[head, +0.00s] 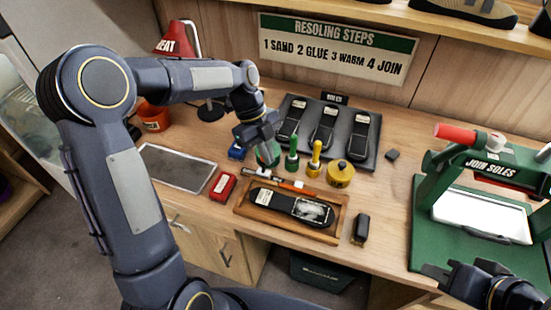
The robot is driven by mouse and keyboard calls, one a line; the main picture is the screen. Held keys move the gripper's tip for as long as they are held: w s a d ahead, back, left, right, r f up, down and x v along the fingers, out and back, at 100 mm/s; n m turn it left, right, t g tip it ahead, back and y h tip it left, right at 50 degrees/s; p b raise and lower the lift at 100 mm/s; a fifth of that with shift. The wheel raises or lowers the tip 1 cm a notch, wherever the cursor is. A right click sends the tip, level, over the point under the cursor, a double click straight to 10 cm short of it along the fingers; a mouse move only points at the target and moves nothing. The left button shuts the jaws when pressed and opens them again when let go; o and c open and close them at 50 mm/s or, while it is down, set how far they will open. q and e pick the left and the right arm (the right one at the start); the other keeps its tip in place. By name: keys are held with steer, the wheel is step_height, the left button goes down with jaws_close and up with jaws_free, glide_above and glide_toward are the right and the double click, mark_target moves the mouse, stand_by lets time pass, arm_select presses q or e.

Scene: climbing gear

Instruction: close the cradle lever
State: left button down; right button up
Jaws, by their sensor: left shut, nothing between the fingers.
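A wooden cradle (242,211) stands on the bench in the middle and holds a dark sole (270,198) with a pale patch at its right end. A thin orange-red bar (292,186) lies along the cradle's far side; I cannot tell for sure whether it is the lever. My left gripper (268,152) is shut and empty, behind the cradle's far left side, over or beside a green container (268,158) that it partly hides. Contact there is unclear. My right gripper (430,280) is at the lower right, in front of the green press; its finger gap is unclear.
A green press (430,192) with a red handle (455,133) stands at the right. Green and yellow bottles (314,158) and a yellow tin (340,174) stand behind the cradle. A red block (222,187) and a black item (361,229) flank it. A dark rack (361,133) is behind.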

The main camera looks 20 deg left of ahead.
arm_select(q)
steer(key=a+h+b, duration=0.2)
steer(key=shift+w+a+f+h, duration=0.1)
steer(key=shift+a+f+h, duration=0.2)
steer(key=shift+h, duration=0.1)
steer(key=shift+r, duration=0.4)
steer(key=shift+r, duration=0.1)
steer(key=shift+r+p, duration=0.4)
steer(key=shift+r, duration=0.25)
steer(key=shift+d, duration=0.1)
